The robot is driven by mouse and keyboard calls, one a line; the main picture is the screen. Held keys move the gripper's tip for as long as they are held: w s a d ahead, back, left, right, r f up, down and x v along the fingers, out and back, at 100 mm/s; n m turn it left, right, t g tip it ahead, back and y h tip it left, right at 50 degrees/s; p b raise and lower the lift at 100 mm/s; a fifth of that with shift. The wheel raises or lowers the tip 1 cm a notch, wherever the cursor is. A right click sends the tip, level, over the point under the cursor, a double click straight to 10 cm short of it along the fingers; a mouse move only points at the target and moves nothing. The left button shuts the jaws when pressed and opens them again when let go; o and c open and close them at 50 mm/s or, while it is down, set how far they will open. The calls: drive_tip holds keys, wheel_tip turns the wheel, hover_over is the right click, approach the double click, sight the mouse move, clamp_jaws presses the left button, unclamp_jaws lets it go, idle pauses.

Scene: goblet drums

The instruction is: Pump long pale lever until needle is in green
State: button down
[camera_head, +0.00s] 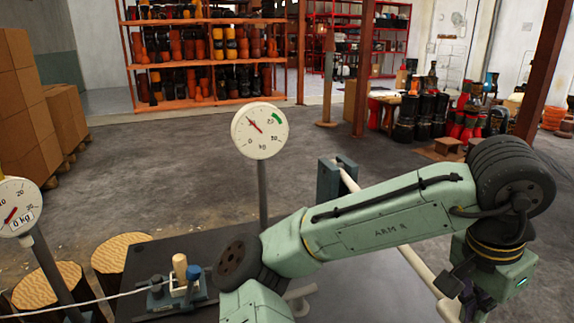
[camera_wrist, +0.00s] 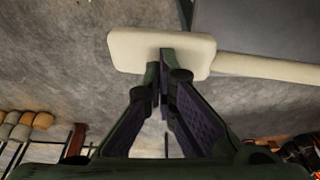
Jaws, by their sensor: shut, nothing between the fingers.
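The round white gauge (camera_head: 253,144) stands on a grey post in the head view. Its red needle points to the upper left, and the green band (camera_head: 277,119) lies at the dial's upper right, so the needle is outside the green. The long pale lever (camera_head: 420,262) runs from a dark green bracket (camera_head: 336,180) down to the right, partly hidden behind my arm. In the wrist view its pale rod (camera_wrist: 265,67) ends in a wide pale pad (camera_wrist: 130,50). My gripper (camera_wrist: 166,55) is shut and empty, its fingertips over the pad; I cannot tell whether they touch.
A second dial (camera_head: 18,205) stands at the left edge. A small device with a wooden knob (camera_head: 180,267) and a blue knob sits on the dark platform (camera_head: 150,250). Boxes, drum shelves and posts stand farther back, with open floor between.

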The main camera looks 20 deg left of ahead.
wheel_tip(320, 180, up, 16)
drive_tip(key=p, duration=1.1)
drive_tip(key=shift+s+d+f+p, duration=0.25)
drive_tip(key=shift+s+d+p, duration=0.05)
drive_tip(key=shift+s, duration=0.15)
drive_tip(key=f+b, duration=0.3)
drive_tip(key=f, duration=0.3)
drive_tip(key=f+b, duration=0.4)
drive_tip(key=f, duration=0.2)
drive_tip(key=f+b, duration=0.3)
drive_tip(key=f, duration=0.3)
drive_tip(key=shift+w+a, duration=0.3)
drive_tip(key=shift+w, duration=0.05)
wheel_tip(320, 180, up, 18)
drive_tip(key=p, duration=1)
drive_tip(key=shift+s+d, duration=0.4)
drive_tip(key=shift+s, duration=0.05)
